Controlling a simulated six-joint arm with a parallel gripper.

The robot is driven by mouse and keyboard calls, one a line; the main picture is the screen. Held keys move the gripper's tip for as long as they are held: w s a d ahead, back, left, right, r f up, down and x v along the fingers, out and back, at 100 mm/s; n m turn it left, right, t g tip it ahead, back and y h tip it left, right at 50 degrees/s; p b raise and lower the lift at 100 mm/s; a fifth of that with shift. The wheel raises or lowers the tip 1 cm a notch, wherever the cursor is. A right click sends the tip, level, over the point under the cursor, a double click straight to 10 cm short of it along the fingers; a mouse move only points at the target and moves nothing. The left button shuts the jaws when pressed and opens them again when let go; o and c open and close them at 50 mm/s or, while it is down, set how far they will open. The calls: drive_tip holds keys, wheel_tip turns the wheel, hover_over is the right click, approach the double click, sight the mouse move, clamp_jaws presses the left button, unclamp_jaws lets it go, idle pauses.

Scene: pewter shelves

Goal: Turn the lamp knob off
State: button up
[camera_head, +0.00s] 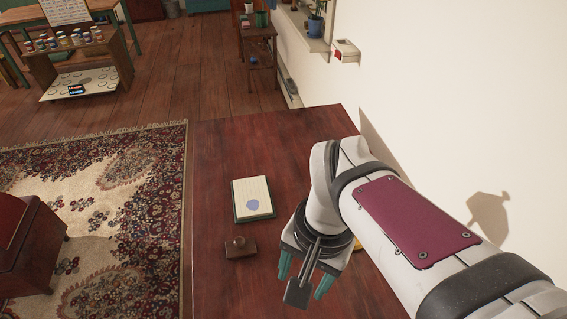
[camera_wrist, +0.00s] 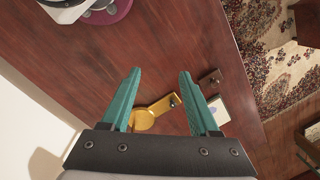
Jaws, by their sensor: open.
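My gripper (camera_head: 301,287) is over the right part of the dark red-brown desk (camera_head: 222,165). In the wrist view its two teal fingers (camera_wrist: 160,73) stand wide apart with nothing between their tips. A brass-yellow piece (camera_wrist: 143,119), with a round part and a flat arm ending in a small dark knob (camera_wrist: 174,100), lies beyond the fingers in that view. It looks like the lamp's base, partly hidden by my gripper. In the head view only a yellow sliver (camera_head: 357,243) shows beside my arm. A small brown block with a round top (camera_head: 240,246) sits on the desk, left of my gripper.
A notepad with a blue patch (camera_head: 252,198) lies beyond the brown block. The white wall (camera_head: 450,70) bounds the desk's right side and carries a lamp-like shadow. A patterned rug (camera_head: 100,190) is on the floor at left. The desk's far left part is clear.

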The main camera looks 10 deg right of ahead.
drive_tip(key=w+d+f+m+h, duration=0.1)
drive_tip(key=w+d+f+m, duration=0.2)
drive_tip(key=w, duration=0.7)
drive_tip(key=w+d+f+m, duration=0.1)
drive_tip(key=w+d+m, duration=0.25)
drive_tip(key=w, duration=0.55)
drive_tip(key=shift+m, duration=0.35)
drive_tip(key=f, duration=1)
drive_tip(key=a+f, duration=0.1)
drive_tip(key=f, duration=0.5)
drive_tip(key=shift+w, duration=0.15)
clamp_jaws()
